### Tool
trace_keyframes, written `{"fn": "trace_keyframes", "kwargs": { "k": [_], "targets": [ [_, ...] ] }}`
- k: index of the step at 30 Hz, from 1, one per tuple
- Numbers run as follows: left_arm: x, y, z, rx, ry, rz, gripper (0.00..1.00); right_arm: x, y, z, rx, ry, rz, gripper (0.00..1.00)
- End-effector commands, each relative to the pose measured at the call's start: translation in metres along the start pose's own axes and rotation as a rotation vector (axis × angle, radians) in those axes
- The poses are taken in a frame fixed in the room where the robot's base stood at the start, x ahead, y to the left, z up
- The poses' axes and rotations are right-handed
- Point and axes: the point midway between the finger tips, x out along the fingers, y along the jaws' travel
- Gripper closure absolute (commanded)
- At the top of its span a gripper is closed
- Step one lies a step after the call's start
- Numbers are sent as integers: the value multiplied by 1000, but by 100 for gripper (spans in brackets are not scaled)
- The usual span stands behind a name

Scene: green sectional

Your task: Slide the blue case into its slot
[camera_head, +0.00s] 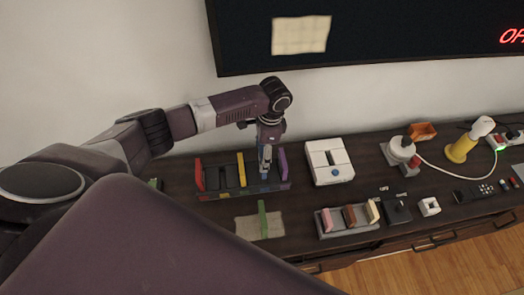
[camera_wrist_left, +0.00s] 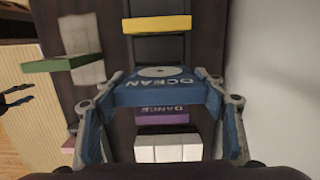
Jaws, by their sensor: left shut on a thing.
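The blue case (camera_wrist_left: 160,92), lettered OCEAN, is between the fingers of my left gripper (camera_wrist_left: 161,98) in the left wrist view. In the head view my left gripper (camera_head: 265,165) points down over the rack, shut on the blue case, which is mostly hidden there. The dark rack (camera_head: 240,192) holds a red case (camera_head: 199,175), a yellow case (camera_head: 241,169) and a purple case (camera_head: 283,165). The blue case is between yellow and purple; I cannot tell how deep it sits. The purple case lettered DANCE (camera_wrist_left: 162,116) is close beside it.
A green case (camera_head: 262,218) stands on a pale mat (camera_head: 246,227) in front of the rack. A white box (camera_head: 328,162) is close right of the rack. A grey holder (camera_head: 348,228) with small blocks stands further right. A wall screen (camera_head: 370,40) hangs behind.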

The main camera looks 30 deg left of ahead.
Motion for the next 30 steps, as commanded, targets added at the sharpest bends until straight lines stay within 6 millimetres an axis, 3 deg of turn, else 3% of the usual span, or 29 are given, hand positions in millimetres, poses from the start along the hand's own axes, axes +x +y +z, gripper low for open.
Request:
{"fn": "trace_keyframes", "kwargs": {
  "k": [7,30],
  "targets": [
    [14,0,-2,0,1,0,61,8,0,0,1,1,1,60],
    [13,1,-2,0,1,1,61,2,0,-1,2,2,0,60]
  ]
}}
